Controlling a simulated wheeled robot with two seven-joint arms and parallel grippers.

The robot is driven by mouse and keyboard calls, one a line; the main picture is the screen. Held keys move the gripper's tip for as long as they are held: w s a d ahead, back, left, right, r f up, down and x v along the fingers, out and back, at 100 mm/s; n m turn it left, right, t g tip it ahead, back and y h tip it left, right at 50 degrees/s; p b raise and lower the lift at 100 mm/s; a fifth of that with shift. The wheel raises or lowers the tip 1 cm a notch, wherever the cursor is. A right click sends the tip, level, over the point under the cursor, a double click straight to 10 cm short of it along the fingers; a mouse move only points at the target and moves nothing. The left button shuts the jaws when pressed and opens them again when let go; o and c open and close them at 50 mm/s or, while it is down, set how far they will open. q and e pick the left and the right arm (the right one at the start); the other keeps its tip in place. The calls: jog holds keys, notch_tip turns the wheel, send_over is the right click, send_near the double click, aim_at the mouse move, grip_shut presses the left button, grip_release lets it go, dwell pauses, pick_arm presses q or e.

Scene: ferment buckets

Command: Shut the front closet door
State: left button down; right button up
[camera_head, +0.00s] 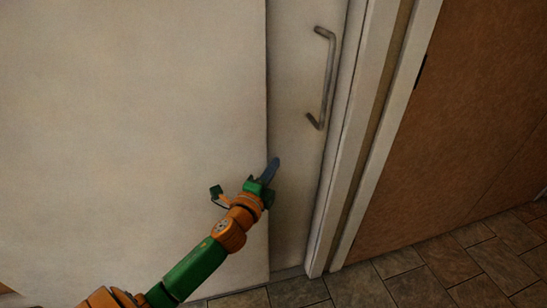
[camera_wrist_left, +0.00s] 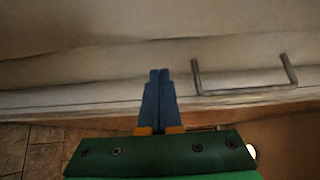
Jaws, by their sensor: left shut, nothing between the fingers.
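The closet shows as two pale cream panels side by side. A wide panel (camera_head: 130,120) fills the left of the head view, with its vertical edge next to a narrower strip of panel (camera_head: 295,130). This narrow panel carries a bent metal bar handle (camera_head: 329,80), which also shows in the left wrist view (camera_wrist_left: 245,91). My left gripper (camera_head: 275,162) is shut and empty, with its blue fingers by the edge between the panels, below and left of the handle. In the wrist view its fingertips (camera_wrist_left: 160,72) point at the pale surface. I cannot tell whether they touch it. My right gripper is not in view.
A pale door frame (camera_head: 355,130) stands right of the handle panel, close beside it. A brown wooden surface (camera_head: 470,110) lies farther right. Brown tiled floor (camera_head: 400,285) runs along the bottom and is clear where it shows.

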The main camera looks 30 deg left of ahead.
pick_arm(q)
jog(key=w, duration=0.6)
jog(key=s+a, duration=0.3)
jog(key=shift+s+a+p, duration=0.1)
jog(key=shift+a+p, duration=0.1)
jog(key=shift+p, duration=0.1)
jog(key=shift+f, duration=0.1)
